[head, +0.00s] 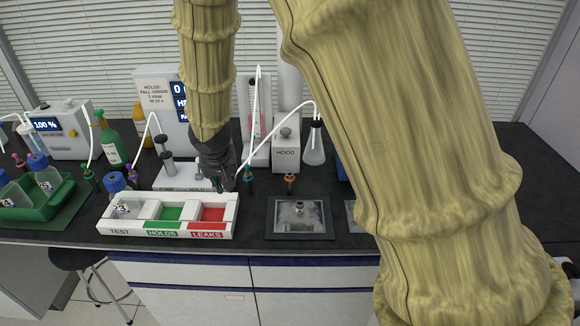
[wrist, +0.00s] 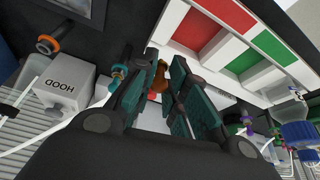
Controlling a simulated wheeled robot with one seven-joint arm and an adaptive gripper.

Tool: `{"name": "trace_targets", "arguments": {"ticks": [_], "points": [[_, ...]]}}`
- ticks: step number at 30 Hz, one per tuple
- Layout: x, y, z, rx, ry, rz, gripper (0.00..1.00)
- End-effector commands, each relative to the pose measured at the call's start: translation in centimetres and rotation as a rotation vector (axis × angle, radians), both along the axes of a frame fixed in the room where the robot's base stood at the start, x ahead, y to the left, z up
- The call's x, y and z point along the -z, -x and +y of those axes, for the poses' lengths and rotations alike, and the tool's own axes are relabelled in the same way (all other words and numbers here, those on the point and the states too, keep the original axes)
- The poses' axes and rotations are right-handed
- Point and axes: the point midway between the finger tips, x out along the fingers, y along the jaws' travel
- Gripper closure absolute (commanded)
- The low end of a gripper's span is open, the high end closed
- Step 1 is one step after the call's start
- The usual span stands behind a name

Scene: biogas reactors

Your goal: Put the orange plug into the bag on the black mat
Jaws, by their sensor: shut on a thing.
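My gripper (head: 224,184) points down just behind the white tray, near its red compartment. In the wrist view my gripper (wrist: 163,80) is shut on a small orange-brown piece (wrist: 159,76), seemingly the orange plug, mostly hidden by the fingers. The black mat (head: 272,232) lies right of the tray, apart from my gripper. On it lies a flat, clear grey bag (head: 312,218) with a small metallic port (head: 299,208) standing up near its middle.
An orange-ringed fitting (head: 290,180) stands behind the mat; a teal-ringed one (head: 248,175) is beside my gripper. A HOOD unit (head: 286,150) stands behind. My arm hides the right.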

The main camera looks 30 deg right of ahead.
Motion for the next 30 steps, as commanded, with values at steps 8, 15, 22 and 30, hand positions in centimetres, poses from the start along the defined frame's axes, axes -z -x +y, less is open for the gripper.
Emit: {"name": "trace_targets", "arguments": {"ticks": [8, 15, 22, 30], "points": [[-0.1, 2.3, -6.4, 0.522, 0.012, 0.004, 1.00], [0.0, 5.6, -12.5, 1.099, 0.011, 0.005, 1.00], [-0.2, 8.6, -16.4, 1.518, 0.011, 0.005, 1.00], [0.1, 9.7, -17.6, 1.684, 0.010, 0.004, 1.00]]}}
